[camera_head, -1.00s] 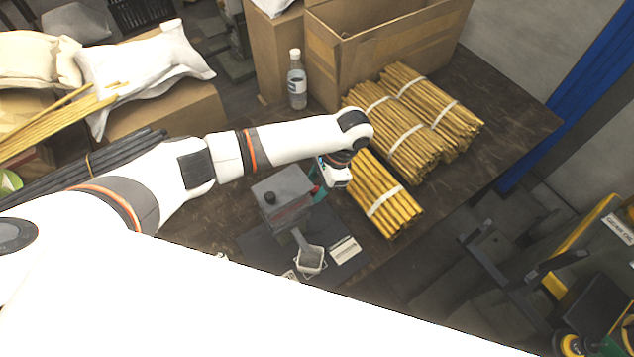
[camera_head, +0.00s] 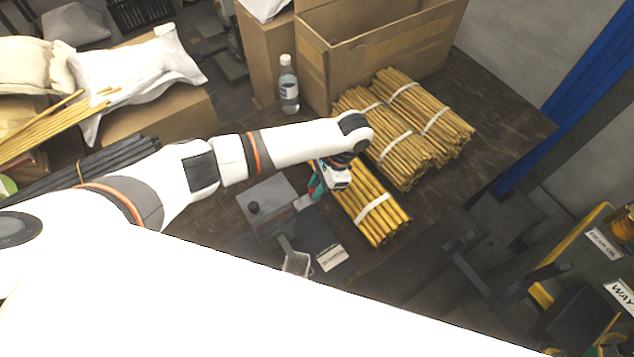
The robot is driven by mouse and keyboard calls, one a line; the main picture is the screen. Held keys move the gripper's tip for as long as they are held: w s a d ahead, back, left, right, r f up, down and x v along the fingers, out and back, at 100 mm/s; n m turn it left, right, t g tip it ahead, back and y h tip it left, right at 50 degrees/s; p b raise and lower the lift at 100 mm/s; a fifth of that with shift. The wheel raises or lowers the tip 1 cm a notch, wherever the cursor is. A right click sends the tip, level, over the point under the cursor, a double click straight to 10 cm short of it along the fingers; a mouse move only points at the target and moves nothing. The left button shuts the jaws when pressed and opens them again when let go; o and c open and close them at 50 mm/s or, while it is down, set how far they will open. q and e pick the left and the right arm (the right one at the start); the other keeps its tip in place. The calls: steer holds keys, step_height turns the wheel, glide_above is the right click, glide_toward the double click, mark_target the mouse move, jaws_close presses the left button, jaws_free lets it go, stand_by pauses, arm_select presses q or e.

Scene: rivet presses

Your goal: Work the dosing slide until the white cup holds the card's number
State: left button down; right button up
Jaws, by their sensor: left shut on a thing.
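The grey dosing device (camera_head: 263,194) with a dark knob on its lid stands on a dark mat on the table. A slide (camera_head: 302,202) sticks out of its right side, grey and reddish. My left gripper (camera_head: 317,182) is shut on the slide's outer end; its fingertips are partly hidden by the wrist. A chute leads down from the device's front to the white cup (camera_head: 297,265). The cup's contents cannot be made out. A pale card (camera_head: 331,257) lies right of the cup; its print is too small to read. My right gripper is not in view.
Bundled canes (camera_head: 372,205) lie close to the right of my left gripper, with more bundles (camera_head: 410,130) behind. A bottle (camera_head: 289,84) and an open cardboard box (camera_head: 385,55) stand at the back. My white arm hides the table's near part.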

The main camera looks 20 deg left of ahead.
arm_select(q)
steer(key=shift+r, duration=0.2)
steer(key=c, duration=1.3)
jaws_free()
steer(key=shift+w+f, duration=0.1)
steer(key=shift+o, duration=0.2)
steer(key=shift+d, duration=0.1)
steer(key=shift+r, duration=0.2)
steer(key=v, duration=1.1)
steer(key=shift+d+r, duration=0.15)
steer(key=shift+r, duration=0.15)
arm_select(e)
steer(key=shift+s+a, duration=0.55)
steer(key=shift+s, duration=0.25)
arm_select(q)
steer(key=shift+w, duration=0.1)
